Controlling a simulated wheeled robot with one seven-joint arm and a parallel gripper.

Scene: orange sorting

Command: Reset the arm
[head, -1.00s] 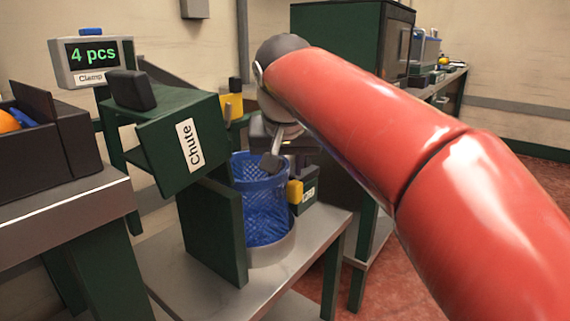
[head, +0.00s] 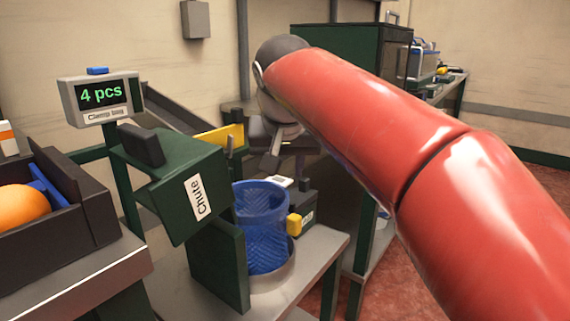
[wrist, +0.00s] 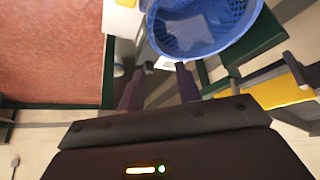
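My red arm reaches in from the right of the head view to a dark wrist. My gripper (wrist: 165,68) shows in the wrist view with its two dark fingers apart and nothing between them.
A green chute (head: 180,205) stands left of the basket, with a lit counter display (head: 102,96) behind it. A dark crate (head: 85,225) at left holds an orange (head: 22,206). A yellow plate (head: 222,138) is close to the gripper. A green cabinet (head: 350,60) stands behind the arm.

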